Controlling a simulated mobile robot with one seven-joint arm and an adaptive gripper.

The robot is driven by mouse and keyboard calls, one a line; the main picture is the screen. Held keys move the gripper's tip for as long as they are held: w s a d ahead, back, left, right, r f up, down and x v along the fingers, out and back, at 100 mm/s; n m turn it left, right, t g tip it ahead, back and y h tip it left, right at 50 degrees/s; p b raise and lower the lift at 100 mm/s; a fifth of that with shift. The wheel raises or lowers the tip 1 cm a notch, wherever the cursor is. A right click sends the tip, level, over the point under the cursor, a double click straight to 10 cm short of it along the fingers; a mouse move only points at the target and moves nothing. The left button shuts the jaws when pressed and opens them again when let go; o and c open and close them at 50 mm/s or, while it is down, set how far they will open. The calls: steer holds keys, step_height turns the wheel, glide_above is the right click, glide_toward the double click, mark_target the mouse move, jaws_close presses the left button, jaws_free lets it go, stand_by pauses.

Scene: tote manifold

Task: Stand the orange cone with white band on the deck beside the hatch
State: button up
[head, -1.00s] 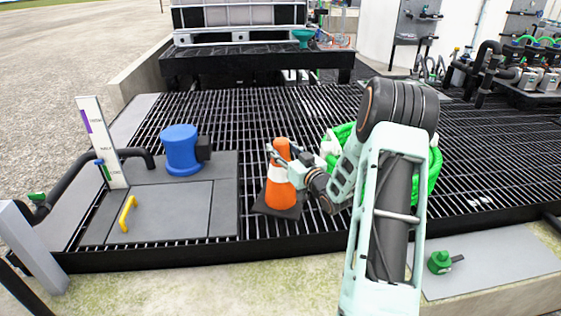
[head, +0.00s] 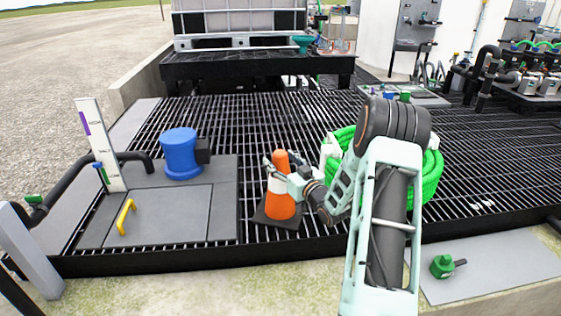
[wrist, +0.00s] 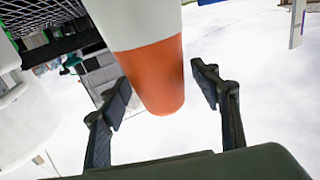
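The orange cone with white band (head: 280,204) stands upright on its dark square base on the grating, just right of the hatch (head: 158,214). The hatch is a grey panel with a yellow handle (head: 126,216). My gripper (head: 274,174) is at the cone's upper part, with its fingers on either side. In the wrist view, the cone's orange tip (wrist: 155,75) lies between the two separated fingers (wrist: 165,95), with gaps visible on both sides. The gripper is open around the cone.
A blue cylinder (head: 181,154) stands on the grey plate behind the hatch. A green hose coil (head: 432,176) lies on the grating right of the cone, behind my arm. A green valve piece (head: 442,266) is at the front right. Open grating lies behind the cone.

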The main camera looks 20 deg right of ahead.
steer(key=shift+r, duration=0.1)
steer(key=shift+s+r, duration=0.1)
steer(key=shift+s, duration=0.05)
steer(key=s+d+p, duration=0.1)
steer(key=s+p, duration=0.1)
steer(key=s, duration=0.9)
steer(key=shift+s+d, duration=0.15)
steer(key=shift+s, duration=0.2)
